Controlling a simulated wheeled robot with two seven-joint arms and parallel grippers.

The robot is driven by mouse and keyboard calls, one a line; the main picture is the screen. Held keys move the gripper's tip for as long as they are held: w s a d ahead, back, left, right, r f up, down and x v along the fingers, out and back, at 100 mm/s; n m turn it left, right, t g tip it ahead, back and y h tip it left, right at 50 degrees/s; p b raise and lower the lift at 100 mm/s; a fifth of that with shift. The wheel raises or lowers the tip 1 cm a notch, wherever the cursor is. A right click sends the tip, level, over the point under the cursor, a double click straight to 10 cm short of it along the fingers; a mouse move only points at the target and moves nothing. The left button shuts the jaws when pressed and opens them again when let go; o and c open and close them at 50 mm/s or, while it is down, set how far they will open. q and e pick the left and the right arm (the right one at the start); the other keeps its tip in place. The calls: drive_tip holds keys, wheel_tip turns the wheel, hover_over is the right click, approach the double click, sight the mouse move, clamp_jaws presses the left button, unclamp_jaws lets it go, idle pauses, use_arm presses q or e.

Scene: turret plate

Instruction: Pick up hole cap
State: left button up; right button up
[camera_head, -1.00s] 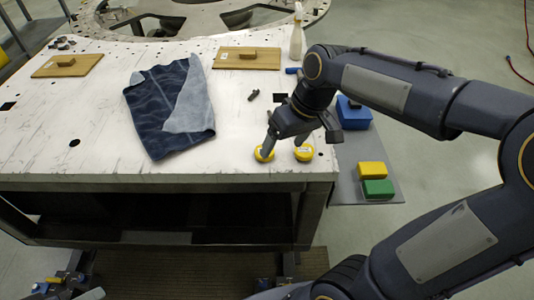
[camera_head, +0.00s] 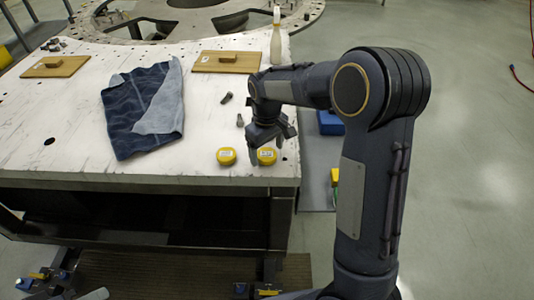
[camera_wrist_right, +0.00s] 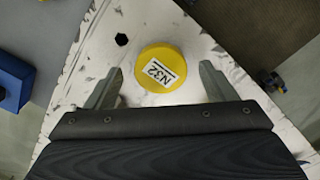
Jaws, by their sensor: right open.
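Two round yellow hole caps lie near the front edge of the white table. The left cap (camera_head: 226,156) stands clear of my arm. My right gripper (camera_head: 268,149) is just above the right cap (camera_head: 267,157), fingers pointing down and partly hiding it. In the right wrist view, this cap (camera_wrist_right: 155,66) carries a white label reading N32. It shows between the two open fingers, with a gap on each side. I cannot tell the remaining height. My left gripper is out of view.
A dark blue cloth (camera_head: 128,117) lies on the table (camera_head: 60,155). Two wooden boards (camera_head: 226,66) and a spray bottle (camera_head: 276,45) are farther back. Small dark parts (camera_head: 226,98) lie near the gripper. A blue box (camera_head: 330,122) is right of the table.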

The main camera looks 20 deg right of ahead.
drive_tip(key=shift+f, duration=0.55)
drive_tip(key=c, duration=1.1)
drive_tip(key=shift+o, duration=0.2)
drive_tip(key=shift+r, duration=0.15)
